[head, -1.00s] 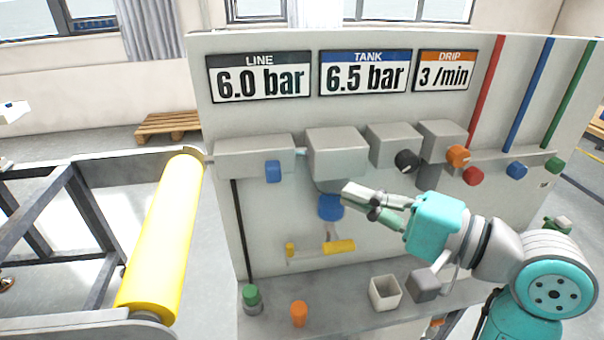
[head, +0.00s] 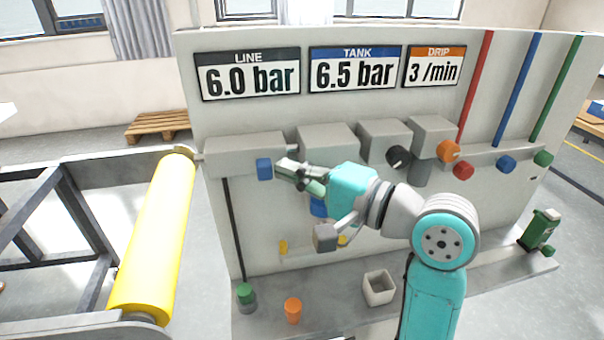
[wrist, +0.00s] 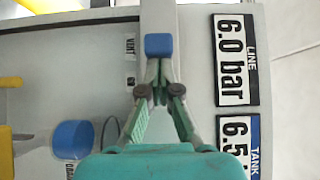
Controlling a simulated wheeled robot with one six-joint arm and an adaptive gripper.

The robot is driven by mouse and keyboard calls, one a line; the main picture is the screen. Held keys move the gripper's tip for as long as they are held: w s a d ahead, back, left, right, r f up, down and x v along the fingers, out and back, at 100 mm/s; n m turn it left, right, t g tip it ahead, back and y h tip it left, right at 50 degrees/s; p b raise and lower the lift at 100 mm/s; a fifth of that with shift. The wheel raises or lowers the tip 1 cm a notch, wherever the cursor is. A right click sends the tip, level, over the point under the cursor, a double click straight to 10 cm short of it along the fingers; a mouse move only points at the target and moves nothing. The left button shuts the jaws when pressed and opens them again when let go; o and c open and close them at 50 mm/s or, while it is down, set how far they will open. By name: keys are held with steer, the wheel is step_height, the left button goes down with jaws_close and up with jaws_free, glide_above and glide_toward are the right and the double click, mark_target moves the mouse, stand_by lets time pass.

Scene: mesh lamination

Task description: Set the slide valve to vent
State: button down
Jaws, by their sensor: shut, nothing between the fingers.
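The slide valve is a long grey housing (head: 250,152) at the panel's upper left, below the LINE display. Its blue slider block (head: 264,169) sits on the housing's lower front. In the wrist view the blue block (wrist: 158,45) is just beyond my fingertips, and small sideways labels, apparently "VENT" (wrist: 130,44) and "ON" (wrist: 130,82), lie beside it. The block is roughly level with the VENT label. My gripper (head: 279,170) is shut and empty, its tips right beside the block's right side; it also shows in the wrist view (wrist: 159,72). I cannot tell whether they touch.
A blue round knob (wrist: 73,139) is below the housing, partly hidden by my arm in the head view. A black knob (head: 398,157) and an orange knob (head: 448,151) are farther right. A yellow roller (head: 155,240) stands left. An open grey box (head: 378,288) sits on the shelf.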

steer(key=s+a, duration=0.1)
steer(key=a, duration=0.5)
steer(key=shift+s, duration=0.4)
steer(key=shift+a, duration=0.15)
